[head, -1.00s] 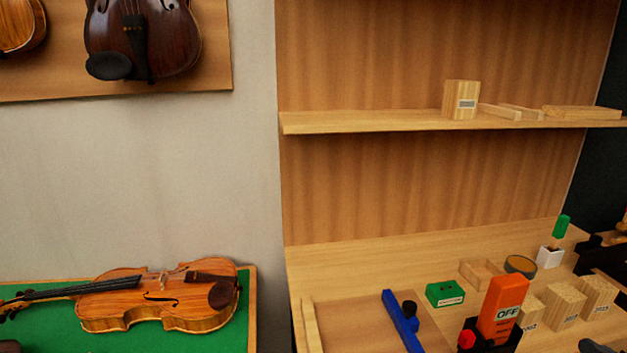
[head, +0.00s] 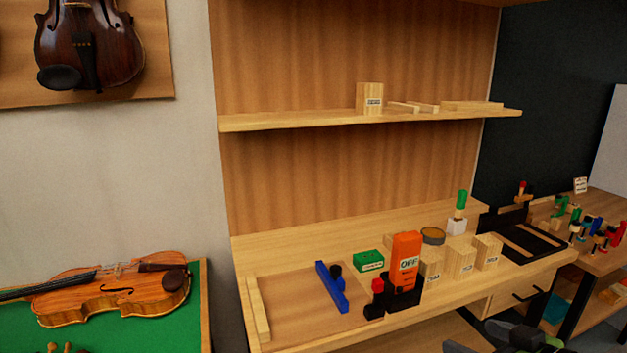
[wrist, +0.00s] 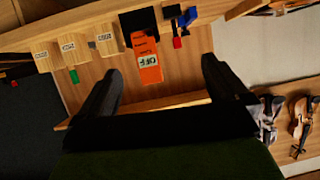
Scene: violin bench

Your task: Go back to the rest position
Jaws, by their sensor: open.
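My gripper (wrist: 158,85) shows in the wrist view with its two black fingers spread apart and nothing between them. Beyond the fingers, apart from them, an orange block marked OFF (wrist: 149,68) shows on the wooden bench. In the head view the gripper's fingers are not clearly visible; only dark parts of my arm show at the bottom right edge. The same orange OFF block (head: 406,256) stands upright in a black holder on the bench.
The wooden bench (head: 290,322) also carries a blue bar (head: 331,286), a green box (head: 368,261) and several labelled wood blocks (head: 461,258). A shelf (head: 290,120) is above. A violin (head: 110,289) lies on a green mat at left. Another table (head: 600,212) with coloured clamps stands at right.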

